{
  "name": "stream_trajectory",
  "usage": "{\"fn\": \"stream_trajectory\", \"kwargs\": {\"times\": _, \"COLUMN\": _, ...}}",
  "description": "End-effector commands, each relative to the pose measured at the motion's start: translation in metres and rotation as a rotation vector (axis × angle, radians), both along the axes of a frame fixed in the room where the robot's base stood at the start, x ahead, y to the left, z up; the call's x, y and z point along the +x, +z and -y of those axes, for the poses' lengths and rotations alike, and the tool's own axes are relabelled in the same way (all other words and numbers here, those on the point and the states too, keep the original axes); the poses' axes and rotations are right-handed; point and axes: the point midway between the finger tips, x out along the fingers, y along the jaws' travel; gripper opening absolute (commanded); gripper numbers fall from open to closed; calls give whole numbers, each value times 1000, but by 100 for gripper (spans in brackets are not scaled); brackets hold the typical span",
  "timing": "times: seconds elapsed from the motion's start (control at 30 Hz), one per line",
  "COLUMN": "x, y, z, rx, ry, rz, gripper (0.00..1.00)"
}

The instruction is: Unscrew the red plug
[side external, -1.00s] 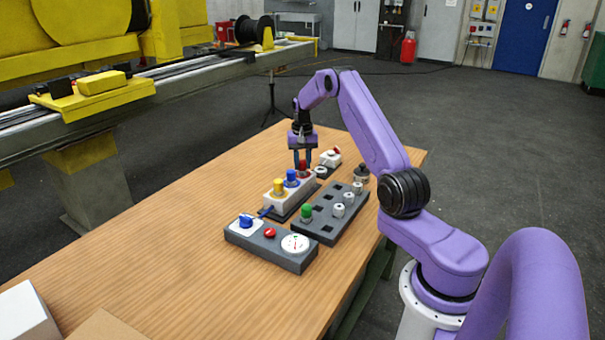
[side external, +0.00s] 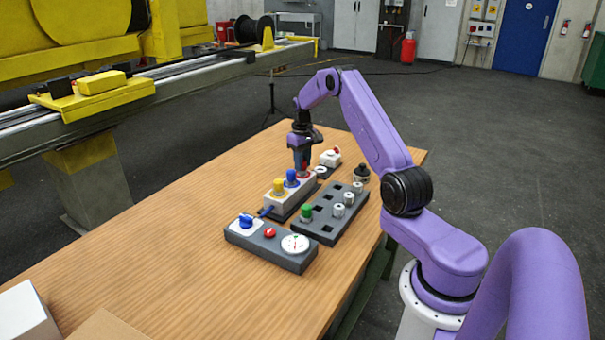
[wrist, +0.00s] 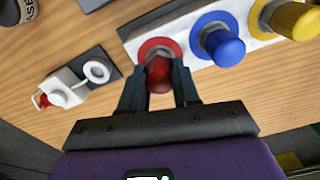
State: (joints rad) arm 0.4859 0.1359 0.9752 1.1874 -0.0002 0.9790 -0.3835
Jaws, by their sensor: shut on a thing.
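The red plug (wrist: 159,73) stands in the end socket of the white block (wrist: 128,42), inside a red ring. It also shows in the side view (side external: 305,167), partly hidden by my fingers. My gripper (wrist: 160,85) is shut on the red plug, one finger on each side, pointing down at the block. The blue plug (wrist: 222,45) and the yellow plug (wrist: 294,20) stand in the same block beside it, apart from my fingers.
A dark grey rack (side external: 324,228) with a green plug (side external: 306,212) and several grey-white pieces stands beside the block. A control box (side external: 272,250) with a blue knob, red button and dial is nearer. A small white valve (wrist: 65,90) stands close by.

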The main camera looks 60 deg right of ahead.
Motion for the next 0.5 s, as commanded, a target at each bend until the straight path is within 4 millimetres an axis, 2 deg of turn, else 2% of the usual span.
{"fn": "stream_trajectory", "kwargs": {"times": 0.5, "x": 0, "y": 1, "z": 0, "rx": 0, "ry": 597, "rz": 0, "gripper": 0}}
